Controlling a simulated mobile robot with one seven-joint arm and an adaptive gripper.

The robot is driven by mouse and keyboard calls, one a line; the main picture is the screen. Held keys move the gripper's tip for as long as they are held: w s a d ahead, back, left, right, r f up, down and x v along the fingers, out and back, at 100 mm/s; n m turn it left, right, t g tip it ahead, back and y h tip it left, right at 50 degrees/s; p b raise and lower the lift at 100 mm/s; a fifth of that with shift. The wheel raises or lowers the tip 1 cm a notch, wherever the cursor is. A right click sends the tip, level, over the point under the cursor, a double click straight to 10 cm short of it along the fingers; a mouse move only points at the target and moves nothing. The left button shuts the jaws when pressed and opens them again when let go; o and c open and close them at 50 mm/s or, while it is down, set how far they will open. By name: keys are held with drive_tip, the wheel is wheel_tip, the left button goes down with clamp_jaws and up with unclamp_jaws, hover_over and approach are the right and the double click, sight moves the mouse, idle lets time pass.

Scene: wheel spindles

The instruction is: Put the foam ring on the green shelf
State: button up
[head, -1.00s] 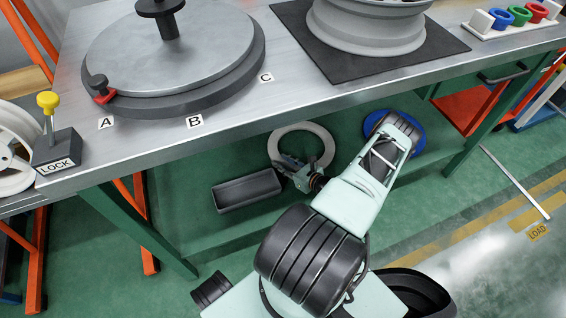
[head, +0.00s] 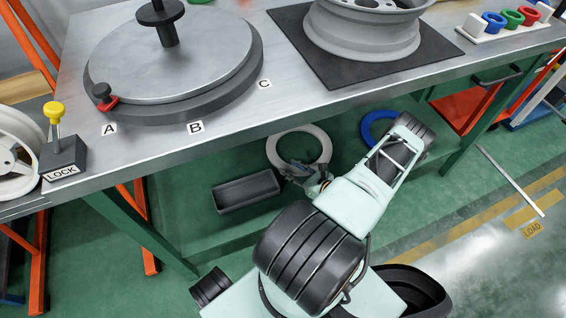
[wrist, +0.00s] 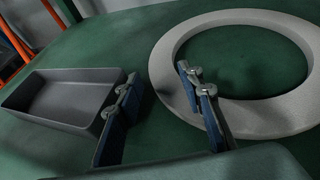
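A pale grey speckled ring (head: 322,137), which looks like the foam ring, lies on the green shelf (head: 230,227) under the bench. In the wrist view the ring (wrist: 245,17) fills the upper right and looks flat on the green surface (wrist: 110,35). My gripper (head: 290,170) is at the ring's near left edge in the head view. In the wrist view my gripper (wrist: 156,77) is open, with a gap between its fingers. The right finger overlaps the ring's left band; the left finger is beside the tray. I cannot tell whether the right finger touches the ring.
A dark open tray (head: 246,194) sits left of the ring, close to my left finger. A blue ring (head: 371,128) lies to the right, partly behind my arm. The steel bench (head: 330,100) overhangs the shelf and carries a turntable (head: 180,60) and a wheel (head: 365,35).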

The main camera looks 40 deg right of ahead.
drive_tip(key=p+v, duration=0.1)
drive_tip(key=v, duration=0.5)
idle(0.5)
